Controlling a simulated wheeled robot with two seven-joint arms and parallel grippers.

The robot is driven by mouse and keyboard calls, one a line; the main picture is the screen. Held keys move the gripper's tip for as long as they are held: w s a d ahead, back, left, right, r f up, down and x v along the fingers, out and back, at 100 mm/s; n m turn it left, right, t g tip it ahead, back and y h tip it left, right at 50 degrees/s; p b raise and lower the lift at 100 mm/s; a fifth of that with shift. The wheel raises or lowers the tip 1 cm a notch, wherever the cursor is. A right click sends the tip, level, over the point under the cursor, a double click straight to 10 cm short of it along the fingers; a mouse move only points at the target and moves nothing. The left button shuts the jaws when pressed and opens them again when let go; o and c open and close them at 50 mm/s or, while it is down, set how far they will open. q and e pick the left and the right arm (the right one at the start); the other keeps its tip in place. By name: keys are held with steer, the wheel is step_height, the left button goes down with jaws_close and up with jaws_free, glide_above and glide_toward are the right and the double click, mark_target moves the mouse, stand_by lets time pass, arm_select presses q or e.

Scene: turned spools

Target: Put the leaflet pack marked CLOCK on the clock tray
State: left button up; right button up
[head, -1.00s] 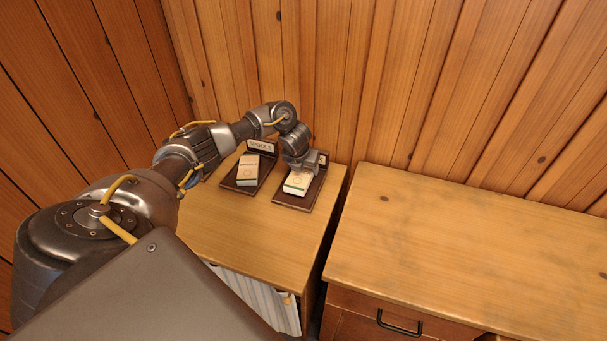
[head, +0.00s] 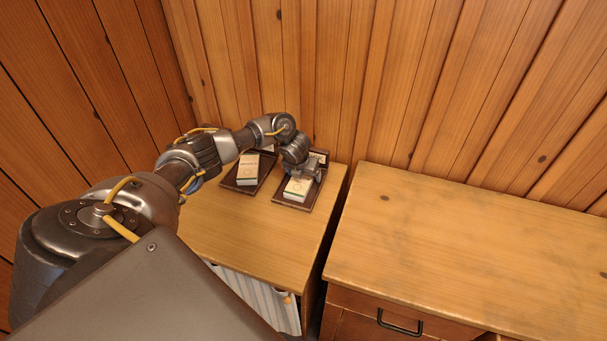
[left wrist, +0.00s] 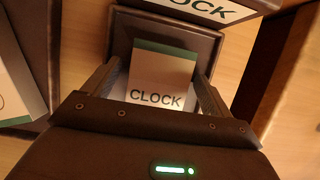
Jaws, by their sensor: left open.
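The leaflet pack marked CLOCK (left wrist: 160,72) is a white block with a green band. It lies on the clock tray (left wrist: 207,45), a dark tray with a CLOCK sign (left wrist: 215,8) at its back. In the head view the pack (head: 297,188) sits on the right-hand tray (head: 292,202). My left gripper (head: 303,174) is just above it, open. In the left wrist view its two fingers (left wrist: 155,90) stand on either side of the pack, with gaps. My right gripper is not in view.
A second dark tray (head: 229,183) to the left holds another white pack (head: 248,170), its label too small to read surely. Both trays stand on a small wooden cabinet (head: 245,232) against plank walls. A wider, bare wooden cabinet top (head: 470,250) is on the right.

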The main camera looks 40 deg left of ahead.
mark_target(299, 184)
arm_select(q)
steer(key=shift+r, duration=0.3)
steer(key=p+v, duration=0.1)
steer(key=v, duration=1)
steer(key=shift+s+r+p, duration=0.25)
steer(key=shift+r+p, duration=0.1)
steer(key=shift+d, duration=0.1)
